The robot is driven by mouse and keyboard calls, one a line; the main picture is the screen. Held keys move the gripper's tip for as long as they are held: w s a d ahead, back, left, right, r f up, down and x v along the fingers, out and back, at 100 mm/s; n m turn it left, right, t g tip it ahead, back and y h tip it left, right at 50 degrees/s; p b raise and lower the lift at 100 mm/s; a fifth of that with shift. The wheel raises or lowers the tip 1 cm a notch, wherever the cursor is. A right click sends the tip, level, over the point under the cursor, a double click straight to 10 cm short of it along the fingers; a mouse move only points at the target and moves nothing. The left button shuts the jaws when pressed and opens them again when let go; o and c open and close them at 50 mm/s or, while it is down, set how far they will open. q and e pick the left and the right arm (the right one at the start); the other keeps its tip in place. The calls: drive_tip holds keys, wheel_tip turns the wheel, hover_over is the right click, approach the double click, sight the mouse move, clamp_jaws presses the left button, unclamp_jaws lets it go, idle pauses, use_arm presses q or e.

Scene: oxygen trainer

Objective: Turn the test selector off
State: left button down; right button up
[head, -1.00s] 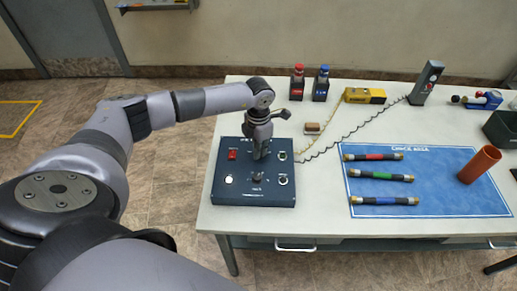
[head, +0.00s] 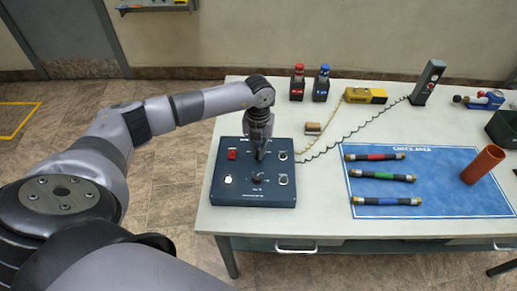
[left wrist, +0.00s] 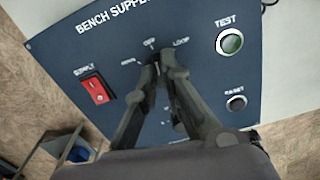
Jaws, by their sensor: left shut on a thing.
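The dark blue bench supply box (head: 222,192) stands at the left end of the table. My left gripper (head: 260,156) points down onto the upper middle of its panel. In the left wrist view its fingertips (left wrist: 157,62) are shut on the test selector, between the red switch and the test lamp. The fingers hide most of the selector, so its pointing direction cannot be told. Small labels, one reading LOOP, ring it. My right gripper is not in view.
The panel also has a red supply switch (left wrist: 97,88), a round test lamp (left wrist: 229,41) and a dark reset button (left wrist: 236,103). A lower dark knob (head: 257,177) sits close below my gripper. A blue mat (head: 440,201) with several rods lies to the right.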

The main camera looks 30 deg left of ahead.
use_arm(q)
drive_tip(key=shift+n, duration=0.7)
drive_tip(key=c, duration=1.7)
unclamp_jaws()
wheel_tip(320, 180, up, 12)
drive_tip(key=shift+r, duration=0.1)
